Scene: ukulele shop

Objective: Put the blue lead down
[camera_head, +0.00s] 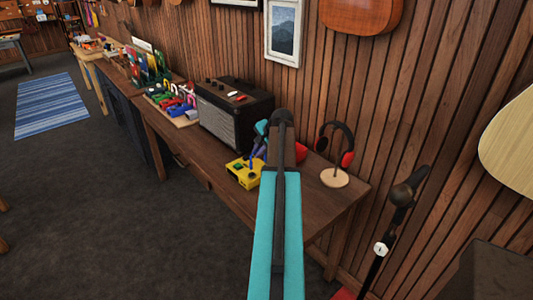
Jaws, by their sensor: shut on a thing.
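A small dark-blue thing, which looks like the blue lead (257,150), shows just left of my arm, above the right part of the long wooden bench (217,155). My gripper (262,157) is mostly hidden behind my own arm and is shut on the blue lead. I cannot tell whether the lead touches the bench. A yellow box with knobs (243,174) sits on the bench just below and left of the lead.
A black amplifier (235,112) stands left of the lead. Headphones on a wooden stand (335,178) are at the right, with a red thing (301,152) beside my arm. Several coloured leads lie farther left. A microphone stand (381,248) is right of the bench.

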